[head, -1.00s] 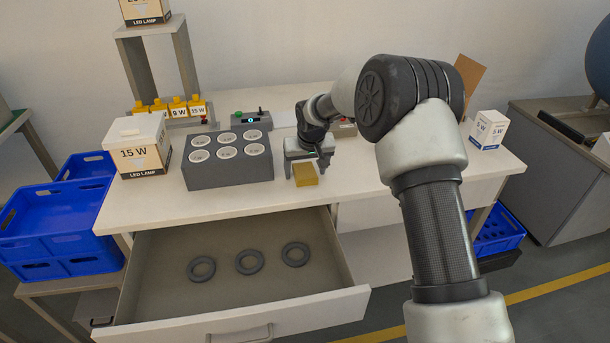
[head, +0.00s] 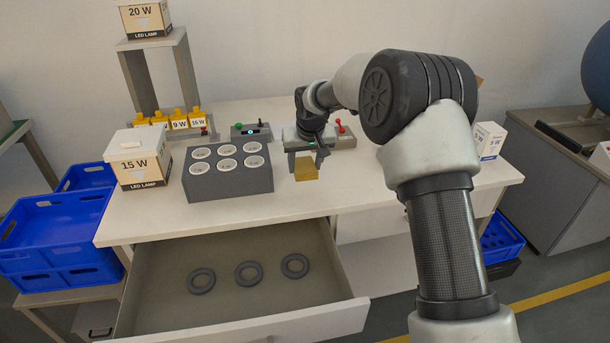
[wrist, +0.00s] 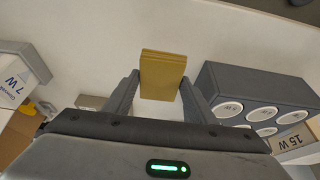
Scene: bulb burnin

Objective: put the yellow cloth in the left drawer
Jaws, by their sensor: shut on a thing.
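The yellow cloth (head: 306,170) is a small folded block between the fingers of my gripper (head: 305,165). The wrist view shows the cloth (wrist: 162,76) gripped between the two fingertips (wrist: 161,88). My gripper is over the table top, just right of the grey socket block; the head view does not clearly show the height of the cloth above the table. The left drawer (head: 160,300) is pulled open below the table's front edge, in front of and lower than my gripper. Several grey rings lie in it, including one in its middle (head: 248,262).
The grey block with several round sockets (head: 230,186) stands beside my gripper. A 15 W lamp box (head: 140,168) is at the table's left. A red-lever device (head: 345,138) stands behind my gripper. Another lamp box (head: 488,141) is at the right. The drawer's front floor is clear.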

